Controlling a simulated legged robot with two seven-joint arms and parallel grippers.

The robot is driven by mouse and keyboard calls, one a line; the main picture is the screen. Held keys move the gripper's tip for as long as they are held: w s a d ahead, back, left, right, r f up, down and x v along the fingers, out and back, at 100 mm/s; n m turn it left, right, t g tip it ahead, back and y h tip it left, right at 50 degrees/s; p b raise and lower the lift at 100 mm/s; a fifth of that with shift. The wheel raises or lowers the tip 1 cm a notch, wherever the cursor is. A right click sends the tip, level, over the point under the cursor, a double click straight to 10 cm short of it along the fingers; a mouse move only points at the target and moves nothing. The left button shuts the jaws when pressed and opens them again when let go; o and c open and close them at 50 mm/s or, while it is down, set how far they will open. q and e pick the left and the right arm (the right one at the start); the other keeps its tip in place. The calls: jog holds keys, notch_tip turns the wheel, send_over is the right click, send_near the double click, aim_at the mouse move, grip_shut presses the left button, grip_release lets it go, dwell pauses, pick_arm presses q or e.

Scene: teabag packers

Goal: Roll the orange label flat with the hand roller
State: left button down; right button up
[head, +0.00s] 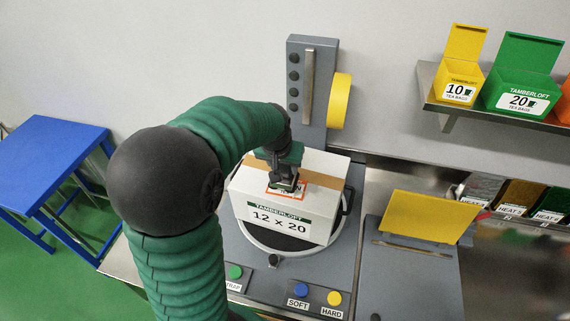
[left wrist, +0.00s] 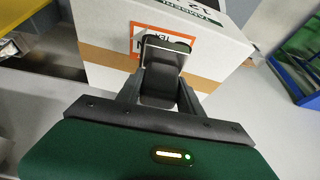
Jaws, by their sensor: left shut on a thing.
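A white carton (head: 290,215) marked "12 x 20" stands on a round turntable (head: 262,243), with a brown tape strip (head: 320,180) across its top. The orange-bordered label (head: 273,190) lies on the carton's top by the front edge; it also shows in the left wrist view (left wrist: 138,42), partly covered. My left gripper (head: 284,170) is above the carton, shut on the dark handle of the hand roller (left wrist: 164,46). The roller's head is over the label; I cannot tell whether it touches. The label's flatness is hard to judge. My right gripper is not in view.
A grey post (head: 300,120) with a yellow disc (head: 340,101) stands behind the carton. Green, blue and yellow buttons (head: 301,290) are in front. A yellow panel (head: 428,217) stands at right, below a shelf with tea boxes (head: 520,90). A blue table (head: 45,160) is at left.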

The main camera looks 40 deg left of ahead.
pick_arm(q)
jog(key=shift+s+a, duration=0.4)
jog(key=shift+a, duration=0.25)
jog(key=shift+a+f, duration=0.15)
jog(key=shift+a, duration=0.25)
jog(key=shift+w, duration=0.2)
jog(key=shift+w+d, duration=0.15)
jog(key=shift+d, duration=0.3)
jog(key=shift+s+d, duration=0.2)
jog(key=shift+d, duration=0.15)
jog(key=shift+w+a+f+b, duration=0.1)
jog(key=shift+a+f+b, duration=0.2)
jog(key=shift+a+f, duration=0.25)
jog(key=shift+d, duration=0.35)
jog(key=shift+w+d, duration=0.25)
jog(key=shift+d, duration=0.2)
jog(key=shift+w+d, duration=0.2)
jog(key=shift+d, duration=0.25)
jog(key=shift+w+d, duration=0.3)
jog(key=shift+d, duration=0.25)
jog(key=shift+w+d, duration=0.25)
jog(key=shift+d, duration=0.25)
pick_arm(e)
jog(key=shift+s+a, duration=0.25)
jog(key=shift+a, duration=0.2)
